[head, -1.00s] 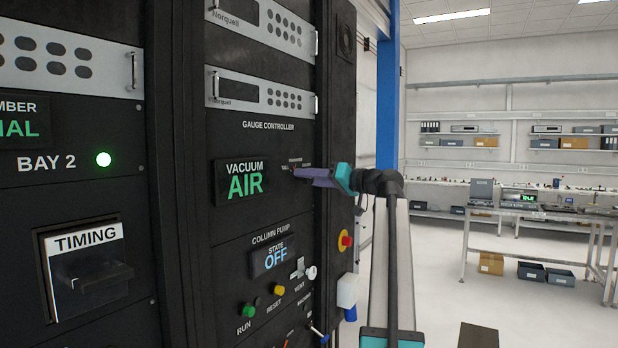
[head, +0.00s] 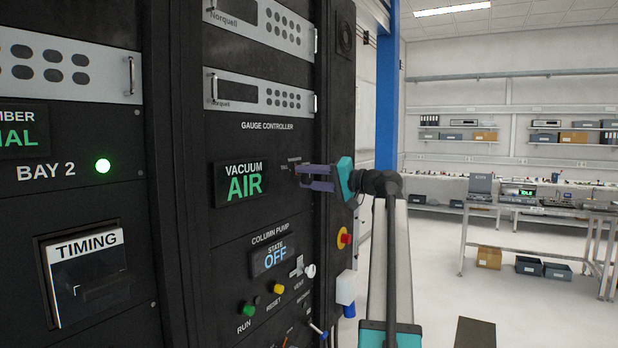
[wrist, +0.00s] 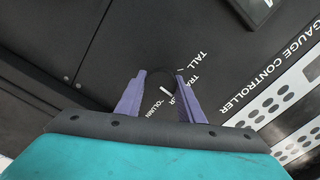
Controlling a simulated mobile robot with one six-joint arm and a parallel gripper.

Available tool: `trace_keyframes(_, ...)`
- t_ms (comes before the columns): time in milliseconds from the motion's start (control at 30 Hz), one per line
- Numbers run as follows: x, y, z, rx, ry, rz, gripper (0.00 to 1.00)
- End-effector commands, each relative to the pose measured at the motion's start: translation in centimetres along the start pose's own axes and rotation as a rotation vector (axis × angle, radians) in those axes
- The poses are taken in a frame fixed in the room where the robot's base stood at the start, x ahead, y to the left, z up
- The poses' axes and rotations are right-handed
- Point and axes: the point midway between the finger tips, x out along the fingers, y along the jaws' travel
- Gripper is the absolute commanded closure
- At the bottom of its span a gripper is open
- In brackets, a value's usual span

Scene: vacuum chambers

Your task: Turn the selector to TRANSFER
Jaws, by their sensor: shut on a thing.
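The selector (wrist: 161,79) is a small dark round knob with a white pointer mark, between my fingers in the wrist view. The labels TALL, TRANSFER and COLUMN surround it, partly covered by my fingers. The pointer mark lies near the TRANSFER and COLUMN lettering; I cannot tell which position it marks. My gripper (head: 299,176) has purple fingers and is shut on the selector, one finger on each side; it also shows in the wrist view (wrist: 160,77). In the head view the knob is mostly hidden by the fingers.
The VACUUM display (head: 242,183) reads AIR, left of the gripper. Below is the COLUMN PUMP panel with its STATE display (head: 273,257) reading OFF, and several buttons and switches. A red button on yellow (head: 344,238) sits on the rack's right side.

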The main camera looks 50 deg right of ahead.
Motion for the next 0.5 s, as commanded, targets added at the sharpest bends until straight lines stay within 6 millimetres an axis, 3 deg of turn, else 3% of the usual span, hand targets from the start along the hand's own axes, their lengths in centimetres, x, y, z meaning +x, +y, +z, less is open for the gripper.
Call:
trace_keyframes(200,-0.01,0.31,0.32,0.0,-0.007,0.004,0.88)
trace_keyframes(233,-0.01,0.31,0.32,0.0,-0.007,0.004,0.64)
trace_keyframes(333,0.01,0.28,0.29,0.0,-0.007,0.004,0.47)
trace_keyframes(500,0.04,0.15,0.21,-0.001,-0.005,0.002,0.47)
